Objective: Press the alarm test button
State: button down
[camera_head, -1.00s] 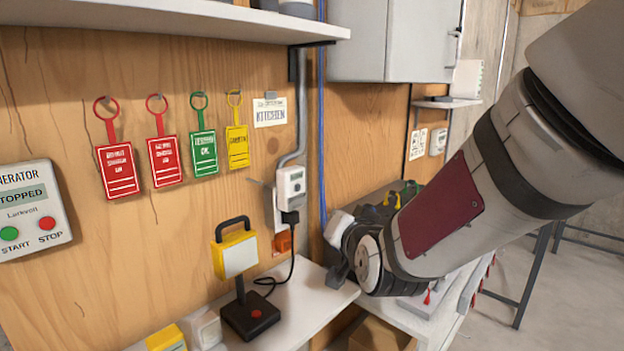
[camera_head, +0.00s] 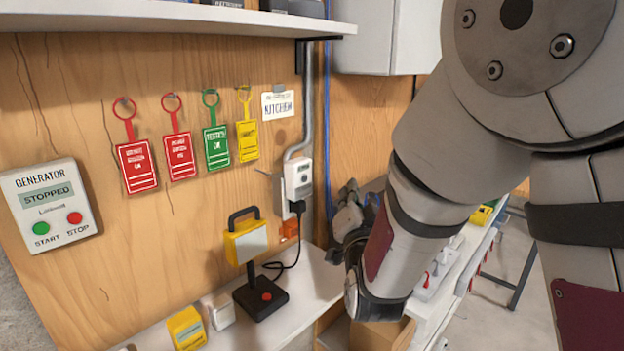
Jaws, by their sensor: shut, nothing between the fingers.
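No button in view is legibly marked as an alarm test. A red button (camera_head: 266,296) sits on the black base of a yellow work lamp (camera_head: 246,243) on the low white shelf. A yellow box (camera_head: 187,329) with a pale face and a small white box (camera_head: 219,311) stand left of it, their details too small to read. My gripper (camera_head: 348,222) is shut and empty, partly hidden by my own wrist. It is right of the lamp, near the shelf's right end, apart from the lamp and boxes.
A generator panel (camera_head: 48,205) reading STOPPED has green START and red STOP buttons. Red, green and yellow tags (camera_head: 137,165) hang on the plywood wall. A white meter (camera_head: 298,178) and black cable are behind the lamp. An upper shelf (camera_head: 180,17) overhangs the wall.

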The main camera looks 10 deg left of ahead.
jog(key=shift+w+a, duration=0.1)
jog(key=w+a+b, duration=0.1)
jog(key=w+a, duration=0.4)
jog(key=a, duration=0.2)
jog(key=shift+b, duration=0.4)
jog(key=shift+w, duration=0.2)
dwell(1.1)
jog(key=shift+w+a, duration=0.15)
jog(key=shift+a, duration=0.1)
jog(key=shift+w+a, duration=0.2)
jog(key=shift+a, duration=0.1)
dwell(0.7)
jog(key=shift+s+d, duration=0.1)
jog(key=shift+d, duration=0.05)
jog(key=shift+s+d, duration=0.35)
jog(key=shift+d, duration=0.1)
dwell(0.4)
jog(key=shift+s+d+p, duration=0.3)
jog(key=shift+s+d, duration=0.5)
jog(key=shift+d, duration=0.2)
jog(key=shift+s+d+p, duration=0.25)
jog(key=shift+s+d, duration=0.5)
jog(key=shift+d, duration=0.25)
